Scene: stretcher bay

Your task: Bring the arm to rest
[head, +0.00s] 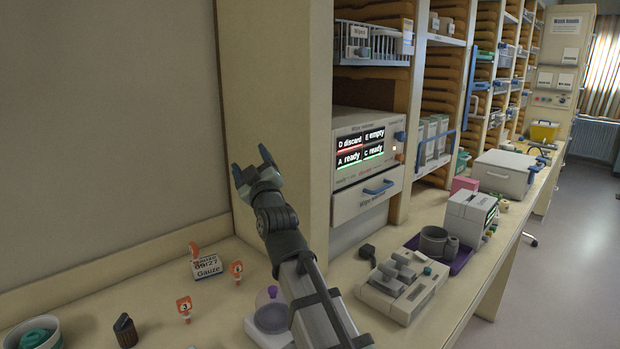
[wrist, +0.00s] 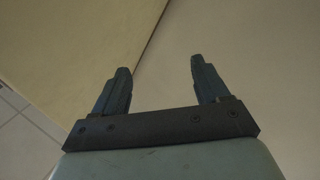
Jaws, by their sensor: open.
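My gripper (head: 252,168) is raised above the bench in the head view, in front of the side panel of the tall cabinet. Its two fingers stand apart and point up. In the wrist view my gripper (wrist: 158,80) is open, with nothing between the fingers. My arm reaches up from the bottom middle of the head view.
The cabinet (head: 277,90) stands close behind my gripper. Below lie a Gauze card (head: 207,264), orange numbered markers (head: 185,308), a dark canister (head: 125,330) and a white device (head: 270,318) beside my arm. A grey instrument (head: 402,285) sits to the right.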

